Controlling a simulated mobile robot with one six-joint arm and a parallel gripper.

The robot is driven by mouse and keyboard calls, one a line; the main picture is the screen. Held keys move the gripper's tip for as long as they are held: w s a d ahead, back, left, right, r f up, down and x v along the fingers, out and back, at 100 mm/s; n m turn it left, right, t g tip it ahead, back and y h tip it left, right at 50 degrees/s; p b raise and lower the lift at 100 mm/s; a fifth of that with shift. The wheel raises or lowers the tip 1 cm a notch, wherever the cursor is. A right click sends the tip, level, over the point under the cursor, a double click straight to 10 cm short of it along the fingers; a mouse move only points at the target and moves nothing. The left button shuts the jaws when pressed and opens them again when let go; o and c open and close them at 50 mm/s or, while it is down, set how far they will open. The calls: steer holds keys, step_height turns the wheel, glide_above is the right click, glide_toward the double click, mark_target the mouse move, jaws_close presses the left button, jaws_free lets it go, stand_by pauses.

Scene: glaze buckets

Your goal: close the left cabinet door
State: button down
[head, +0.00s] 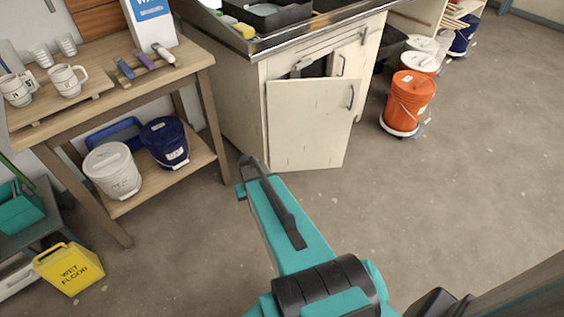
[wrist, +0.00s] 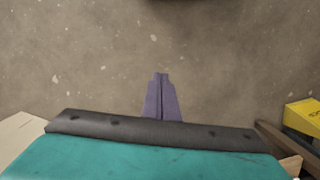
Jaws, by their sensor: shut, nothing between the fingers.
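The left cabinet door (head: 308,128) is a cream panel on the sink cabinet (head: 237,110), with a grey handle near its right edge. It stands ajar, swung out from the cabinet front, and a dark gap shows above its top edge. My gripper (head: 247,162) is low in front of the cabinet, just left of the door's lower left corner and apart from it as far as I can tell. In the wrist view my purple fingers (wrist: 161,82) are together and empty above bare floor. A cream surface at the lower left there may be the door.
A wooden table (head: 190,62) with mugs above and buckets on its shelf stands left of my gripper. An orange bucket (head: 407,103) stands right of the cabinet. The floor at right is clear.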

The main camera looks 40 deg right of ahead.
steer(key=s+a+f+n+g, duration=0.2)
steer(key=s+a+f, duration=0.1)
steer(key=s+a, duration=0.7)
steer(key=s+a+f+n+g, duration=0.1)
steer(key=s+a+f+n, duration=0.1)
steer(key=s+a, duration=0.8)
steer(key=shift+s+f+g+h, duration=0.4)
steer(key=shift+s+f, duration=0.1)
steer(key=shift+s, duration=0.5)
steer(key=shift+a, duration=0.1)
